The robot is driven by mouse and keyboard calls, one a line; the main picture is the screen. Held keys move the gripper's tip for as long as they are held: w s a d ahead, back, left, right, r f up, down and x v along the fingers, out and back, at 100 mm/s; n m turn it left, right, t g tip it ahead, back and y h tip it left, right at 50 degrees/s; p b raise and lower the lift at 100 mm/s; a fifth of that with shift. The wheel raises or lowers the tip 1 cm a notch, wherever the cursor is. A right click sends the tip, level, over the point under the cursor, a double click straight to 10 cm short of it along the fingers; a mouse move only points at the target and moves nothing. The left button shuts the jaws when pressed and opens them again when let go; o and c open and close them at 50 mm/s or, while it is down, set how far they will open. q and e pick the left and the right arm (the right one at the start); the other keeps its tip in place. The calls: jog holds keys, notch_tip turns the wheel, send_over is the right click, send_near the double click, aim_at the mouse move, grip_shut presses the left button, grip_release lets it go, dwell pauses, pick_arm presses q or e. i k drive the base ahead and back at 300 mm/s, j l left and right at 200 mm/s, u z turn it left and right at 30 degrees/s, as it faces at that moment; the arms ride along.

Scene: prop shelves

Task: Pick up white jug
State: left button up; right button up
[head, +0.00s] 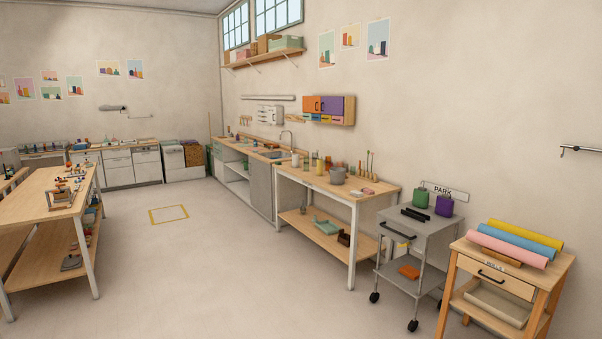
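I cannot clearly make out a white jug. A small whitish upright object (295,160) stands at the far left end of the wooden-topped table (374,193) along the right wall. It is too small to tell whether it is the jug. Neither of my grippers is in view.
That table also holds a yellow container (320,166) and a grey pot (337,177). A grey wheeled cart (428,226) and a wooden stand with coloured rolls (510,288) are nearer, at right. A shelf table (38,192) stands at left. The middle floor (200,265) is clear.

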aim_at(295, 157)
jog(key=i+j+u, duration=0.25)
jog(key=i, duration=0.4)
jog(key=i+u, duration=0.25)
jog(key=i, duration=4.7)
jog(key=i+j, duration=0.1)
jog(key=i, duration=0.35)
jog(key=i+j+z, duration=0.1)
jog(key=i, duration=0.35)
jog(key=i+j, duration=0.1)
jog(key=i, duration=0.4)
jog(key=i+j+z, duration=0.1)
jog(key=i, duration=0.35)
